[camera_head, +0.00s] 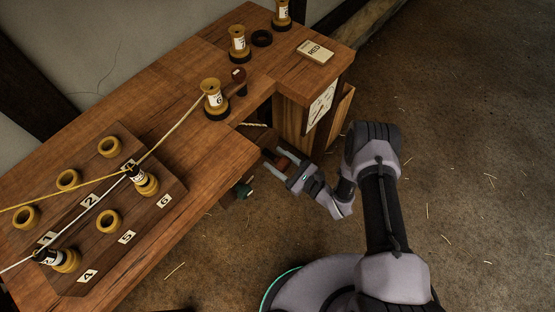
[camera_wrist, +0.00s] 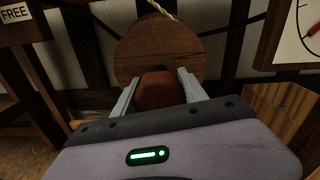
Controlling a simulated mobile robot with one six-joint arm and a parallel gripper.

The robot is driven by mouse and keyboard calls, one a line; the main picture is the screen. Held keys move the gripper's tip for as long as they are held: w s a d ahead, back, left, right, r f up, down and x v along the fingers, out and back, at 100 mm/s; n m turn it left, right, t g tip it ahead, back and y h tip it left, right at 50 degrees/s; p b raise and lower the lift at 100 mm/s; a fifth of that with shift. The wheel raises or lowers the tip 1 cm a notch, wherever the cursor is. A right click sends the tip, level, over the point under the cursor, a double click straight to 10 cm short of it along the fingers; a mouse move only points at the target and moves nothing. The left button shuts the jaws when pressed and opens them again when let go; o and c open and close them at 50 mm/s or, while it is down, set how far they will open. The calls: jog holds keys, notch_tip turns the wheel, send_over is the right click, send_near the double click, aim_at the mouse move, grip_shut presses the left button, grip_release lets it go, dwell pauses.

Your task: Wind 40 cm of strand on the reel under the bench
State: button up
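The reel (camera_wrist: 135,60) shows in the wrist view as a round wooden disc facing me under the bench (camera_head: 232,150). A reddish-brown knob (camera_wrist: 158,88) stands out from its face; a brown piece also shows between the fingers in the head view (camera_head: 284,162). A pale strand (camera_wrist: 163,10) reaches the reel's top edge and shows at the bench's inner corner (camera_head: 252,125). My gripper (camera_head: 286,167) has its fingers on both sides of the knob in the wrist view (camera_wrist: 160,85). Whether they touch it is unclear. The bench hides most of the reel in the head view.
A white dial (camera_head: 321,104) is on the bench's end; its red needle (camera_wrist: 314,30) shows in the wrist view. A FREE label (camera_wrist: 14,14) is at upper left. Bobbins (camera_head: 213,98) and a RED card (camera_head: 315,52) stand on the bench. The floor right is clear, strewn with straw.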

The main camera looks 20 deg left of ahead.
jog(key=c, duration=0.5)
jog(key=shift+c, duration=0.2)
jog(key=shift+m, duration=0.3)
